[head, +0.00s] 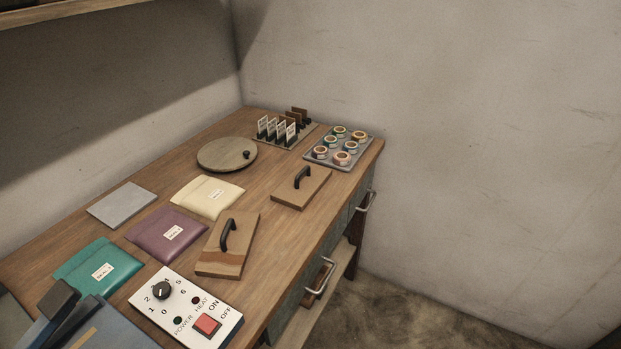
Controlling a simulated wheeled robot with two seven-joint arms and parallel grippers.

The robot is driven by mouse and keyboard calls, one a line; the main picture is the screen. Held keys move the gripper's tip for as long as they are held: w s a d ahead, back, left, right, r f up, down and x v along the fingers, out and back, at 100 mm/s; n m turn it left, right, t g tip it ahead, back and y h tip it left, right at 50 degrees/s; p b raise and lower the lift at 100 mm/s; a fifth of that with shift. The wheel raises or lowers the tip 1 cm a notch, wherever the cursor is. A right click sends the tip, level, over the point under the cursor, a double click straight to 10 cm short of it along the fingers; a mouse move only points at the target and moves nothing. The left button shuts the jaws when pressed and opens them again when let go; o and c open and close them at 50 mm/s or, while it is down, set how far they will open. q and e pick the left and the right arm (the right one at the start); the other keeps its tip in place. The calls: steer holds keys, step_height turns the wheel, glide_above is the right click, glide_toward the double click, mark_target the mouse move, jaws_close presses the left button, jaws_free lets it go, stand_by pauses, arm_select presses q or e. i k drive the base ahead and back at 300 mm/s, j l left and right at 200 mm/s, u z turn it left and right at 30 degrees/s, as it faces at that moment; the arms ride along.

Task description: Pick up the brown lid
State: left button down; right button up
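Two rectangular wooden lid-like pieces with black handles lie on the table. The nearer one (222,262) is two-toned brown and lies right of the purple packet. The farther one (287,197) is plain brown and lies near the table's right edge. A round brown-grey wooden disc (222,153) with a small dark knob lies farther back. I cannot tell from the picture which of these is the brown lid. Neither of my grippers can be made out.
Teal (88,275), purple (158,238) and cream (213,190) packets and a grey slab (122,205) lie left. A switch panel (202,322) and blue-grey equipment (103,330) are in front. A tape tray (317,156) and card rack (262,139) stand at the back.

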mark_target(298, 189)
steer(key=i+l+u, duration=0.5)
steer(key=l, duration=0.2)
steer(key=i+l+u, duration=0.15)
steer(key=l+u, duration=0.15)
